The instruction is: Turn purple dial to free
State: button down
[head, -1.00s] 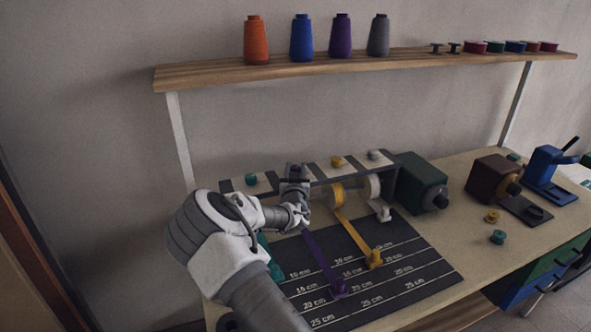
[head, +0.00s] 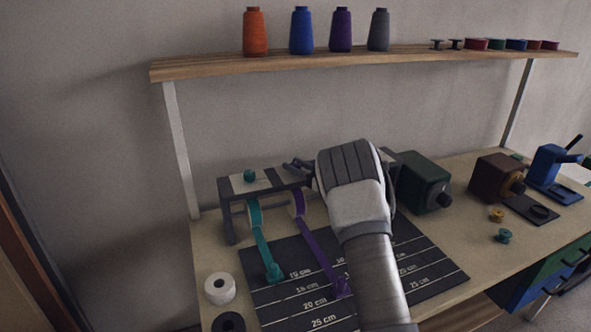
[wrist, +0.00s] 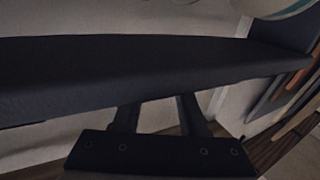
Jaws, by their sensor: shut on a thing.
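A rack with a pale-and-dark striped top (head: 270,184) stands at the back of the table. The purple strip (head: 318,252) hangs from it onto the dark measuring mat (head: 277,302). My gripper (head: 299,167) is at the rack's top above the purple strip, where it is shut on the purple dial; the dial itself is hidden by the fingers. In the wrist view the two fingers (wrist: 160,116) run behind a wide dark bar, and no dial shows. A teal dial (head: 250,176) sits on the rack left of my gripper. My arm hides the rack's right part and the yellow strip.
A teal strip (head: 262,250) lies left of the purple one. A white roll (head: 220,288) and a dark ring (head: 228,322) are at front left. A green machine (head: 424,182) stands close right of my wrist. The shelf (head: 210,68) with thread cones hangs above.

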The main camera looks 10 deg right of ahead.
jog(key=shift+r+n+g+y, duration=0.1)
jog(key=shift+n+g+y, duration=1.8)
jog(key=shift+g+y, duration=0.2)
jog(key=shift+g, duration=0.3)
jog(key=shift+c, duration=2.2)
grip_release()
jog(key=v, duration=1.7)
jog(key=shift+d+f, duration=0.2)
jog(key=shift+f, duration=0.05)
